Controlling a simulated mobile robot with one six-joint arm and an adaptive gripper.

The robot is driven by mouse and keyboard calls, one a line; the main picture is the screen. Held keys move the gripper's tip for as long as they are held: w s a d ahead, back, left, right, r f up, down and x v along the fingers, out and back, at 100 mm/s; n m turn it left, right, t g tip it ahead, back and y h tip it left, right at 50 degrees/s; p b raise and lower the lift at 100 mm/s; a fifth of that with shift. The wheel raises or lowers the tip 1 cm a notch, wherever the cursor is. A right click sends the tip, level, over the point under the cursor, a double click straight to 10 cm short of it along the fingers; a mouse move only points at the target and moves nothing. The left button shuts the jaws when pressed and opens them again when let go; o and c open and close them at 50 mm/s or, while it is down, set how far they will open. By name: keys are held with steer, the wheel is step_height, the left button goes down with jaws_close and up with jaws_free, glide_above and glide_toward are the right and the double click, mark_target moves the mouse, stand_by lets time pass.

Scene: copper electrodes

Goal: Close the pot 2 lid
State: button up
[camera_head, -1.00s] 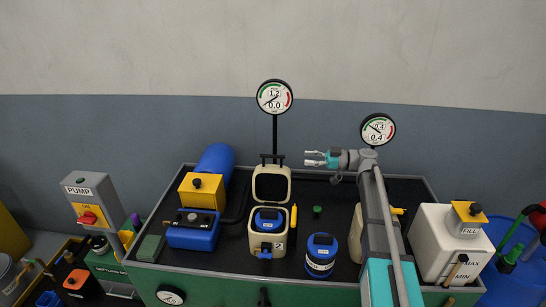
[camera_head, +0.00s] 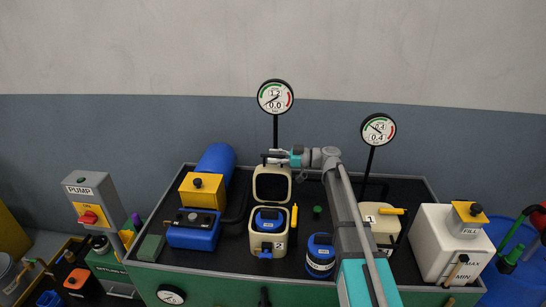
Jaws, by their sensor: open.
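Pot 2 (camera_head: 256,241) is a cream box marked with a 2, standing on the black bench top. Its lid (camera_head: 272,184) stands raised at the back, its dark inner face showing. A blue-topped object (camera_head: 267,219) sits inside the pot. My gripper (camera_head: 268,157) is at the top edge of the raised lid, pointing left, with its jaws apart. Whether it touches the lid is not clear from this view. Part of the lid's handle at the top is hidden by the gripper.
Pot 1 (camera_head: 383,226), with a yellow handle, stands right of my arm. A blue canister (camera_head: 319,262) stands right of pot 2. A gauge (camera_head: 275,97) on a thin post rises behind the lid. A yellow-and-blue pump unit (camera_head: 193,232) stands left.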

steer(key=shift+a, duration=0.1)
jaws_close()
steer(key=shift+a, duration=0.15)
stand_by(0.4)
steer(key=shift+s, duration=0.15)
